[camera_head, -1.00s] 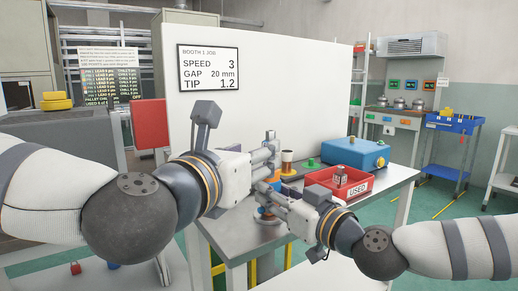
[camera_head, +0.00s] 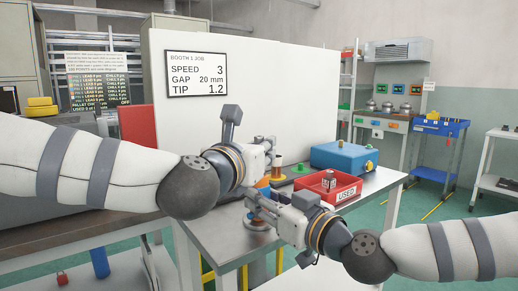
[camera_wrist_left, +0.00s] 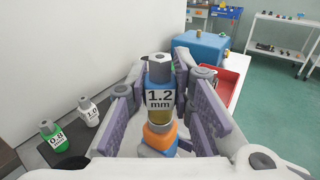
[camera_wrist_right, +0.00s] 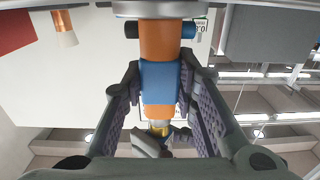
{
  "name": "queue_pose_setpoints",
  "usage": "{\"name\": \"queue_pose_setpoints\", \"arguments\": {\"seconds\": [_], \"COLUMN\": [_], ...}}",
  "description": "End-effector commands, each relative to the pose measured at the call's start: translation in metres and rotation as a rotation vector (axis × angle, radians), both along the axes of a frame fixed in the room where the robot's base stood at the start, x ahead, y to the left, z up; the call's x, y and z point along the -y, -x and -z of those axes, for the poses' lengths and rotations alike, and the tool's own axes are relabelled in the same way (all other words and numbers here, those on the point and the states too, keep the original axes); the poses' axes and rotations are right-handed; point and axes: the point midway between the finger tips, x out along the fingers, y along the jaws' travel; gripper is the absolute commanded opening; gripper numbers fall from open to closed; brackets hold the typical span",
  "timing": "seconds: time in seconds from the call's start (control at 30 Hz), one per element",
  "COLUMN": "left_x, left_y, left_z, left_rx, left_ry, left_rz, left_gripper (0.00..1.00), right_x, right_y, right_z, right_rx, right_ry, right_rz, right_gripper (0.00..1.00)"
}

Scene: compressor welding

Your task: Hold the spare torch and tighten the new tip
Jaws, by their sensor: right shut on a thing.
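The spare torch, with orange and blue bands, stands upright in the right wrist view (camera_wrist_right: 160,80). My right gripper (camera_head: 262,205) is shut on its blue band. The new tip, a grey, blue and gold piece labelled 1.2 mm (camera_wrist_left: 160,98), sits over the torch's orange part in the left wrist view. My left gripper (camera_wrist_left: 162,72) has its fingers on both sides of this tip, with gaps visible beside it, and looks open. In the head view my left gripper (camera_head: 265,152) is just above the right one, and the arms mostly hide the torch.
Tips labelled 0.8 mm (camera_wrist_left: 56,137) and 1.0 mm (camera_wrist_left: 89,112) stand on a dark mat. A red USED tray (camera_head: 346,195) holds a small grey piece, and a blue box (camera_head: 343,157) stands behind it. A white panel (camera_head: 280,90) with a job sign closes off the back.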

Motion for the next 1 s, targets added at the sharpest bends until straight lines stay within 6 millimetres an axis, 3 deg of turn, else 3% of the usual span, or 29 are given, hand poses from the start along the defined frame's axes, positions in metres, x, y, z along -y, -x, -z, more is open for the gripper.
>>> {"name": "queue_pose_setpoints", "arguments": {"seconds": [0.03, 0.07, 0.13, 0.17, 0.37, 0.7, 1.0], "left_x": [-0.0004, -0.0004, -0.0005, -0.0005, -0.0027, -0.0023, -0.0018], "left_y": [-0.0002, -0.0002, -0.0002, -0.0002, -0.0015, -0.0019, -0.0013], "left_z": [-0.0003, -0.0004, -0.0004, -0.0004, -0.0001, 0.0005, -0.0001], "left_rx": [0.001, 0.001, 0.001, 0.001, -0.002, 0.0, 0.001], "left_ry": [0.0, 0.0, 0.0, 0.0, 0.005, 0.003, 0.0], "left_rz": [-0.001, -0.001, -0.001, -0.001, 0.046, 0.474, 0.508], "left_gripper": [0.0, 0.16, 0.01, 0.0, 0.0, 0.0, 0.0], "right_x": [0.0002, 0.0002, 0.0002, 0.0002, 0.0002, 0.0003, 0.0003], "right_y": [-0.0002, -0.0002, -0.0002, -0.0002, -0.0002, -0.0001, 0.0], "right_z": [-0.0001, -0.0001, -0.0001, -0.0001, -0.0001, 0.0, 0.0], "right_rx": [0.0, 0.0, 0.0, 0.0, 0.0, 0.0, 0.0], "right_ry": [0.0, 0.0, 0.0, 0.0, 0.0, 0.0, 0.0], "right_rz": [0.001, 0.001, 0.001, 0.001, 0.001, 0.001, 0.0], "right_gripper": [0.0, 0.0, 0.0, 0.0, 0.0, 0.0, 0.0]}}
